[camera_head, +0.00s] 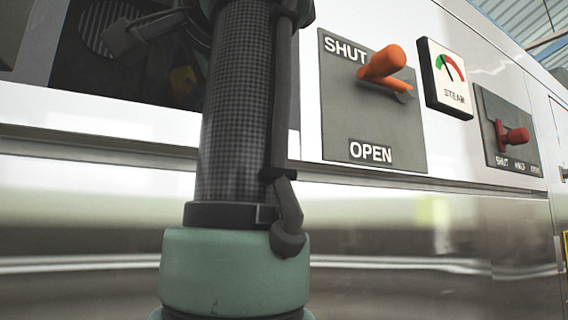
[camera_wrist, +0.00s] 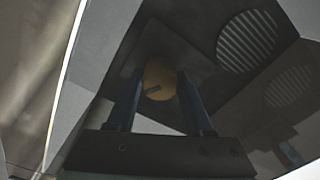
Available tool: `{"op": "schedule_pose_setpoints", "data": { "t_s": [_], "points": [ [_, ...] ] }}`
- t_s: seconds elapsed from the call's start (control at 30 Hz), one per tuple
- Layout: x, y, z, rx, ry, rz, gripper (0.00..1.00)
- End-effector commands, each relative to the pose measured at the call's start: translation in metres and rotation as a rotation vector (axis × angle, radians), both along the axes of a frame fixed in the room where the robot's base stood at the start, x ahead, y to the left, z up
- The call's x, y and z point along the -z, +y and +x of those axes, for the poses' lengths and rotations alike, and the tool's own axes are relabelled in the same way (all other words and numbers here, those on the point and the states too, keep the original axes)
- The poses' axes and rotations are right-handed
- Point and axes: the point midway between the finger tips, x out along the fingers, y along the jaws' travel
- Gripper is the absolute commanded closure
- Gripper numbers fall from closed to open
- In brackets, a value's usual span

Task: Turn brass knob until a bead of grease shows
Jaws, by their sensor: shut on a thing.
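The brass knob (camera_wrist: 160,79) shows in the wrist view as a round yellow disc with a dark slot or mark on its face. My gripper (camera_wrist: 159,92) has one dark finger on each side of it and is shut on it. In the head view the knob (camera_head: 183,80) is a small yellow shape inside a dark recess, partly hidden by my arm. My gripper (camera_head: 150,38) is dim there, at the recess. I cannot make out a bead of grease in either view.
Right of the recess is a panel with an orange lever (camera_head: 383,66) marked SHUT and OPEN. A steam gauge (camera_head: 445,78) and a red lever (camera_head: 512,137) are further right. Round slatted vents (camera_wrist: 247,41) lie near the knob. A ledge (camera_head: 100,147) runs below the recess.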

Motion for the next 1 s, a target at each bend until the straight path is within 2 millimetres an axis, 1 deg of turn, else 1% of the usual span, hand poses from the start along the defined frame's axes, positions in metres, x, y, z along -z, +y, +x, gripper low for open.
{"op": "schedule_pose_setpoints", "data": {
  "t_s": [0.53,0.57,0.7,0.73,1.0],
  "points": [
    [-0.0018,-0.0006,-0.0006,0.001,0.01,0.024,1.0],
    [-0.0018,-0.0006,-0.0006,0.002,0.009,0.024,0.47],
    [-0.0015,-0.0006,-0.0005,0.002,0.01,0.023,0.21],
    [-0.0013,-0.0005,-0.0004,0.001,0.011,0.023,0.18],
    [-0.0006,-0.0002,0.0,0.001,0.013,0.022,0.18]
  ]
}}
